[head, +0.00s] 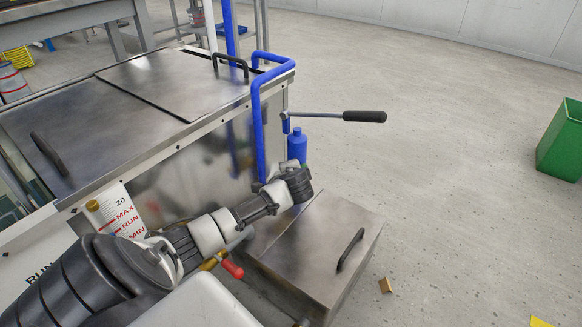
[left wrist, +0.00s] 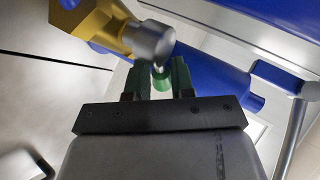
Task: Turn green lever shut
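The green lever (left wrist: 160,79) shows in the left wrist view as a small green end below a round metal stem and a brass-coloured valve body (left wrist: 102,22) on a blue pipe. My left gripper (left wrist: 160,72) has a finger on each side of this green end. The fingers are close to it, but I cannot tell whether they press on it. In the head view my left arm comes in from the lower left and its wrist is near the lower end of the blue pipe (head: 257,120). The lever and fingertips are hidden there. My right gripper is not in view.
A steel tank (head: 120,125) stands at the left and a lidded steel box (head: 300,240) below my wrist. A red-handled valve (head: 232,269) is under my forearm. A black-gripped pump handle (head: 363,116) sticks out right. A green bin (head: 560,145) stands at the right; the floor between is mostly clear.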

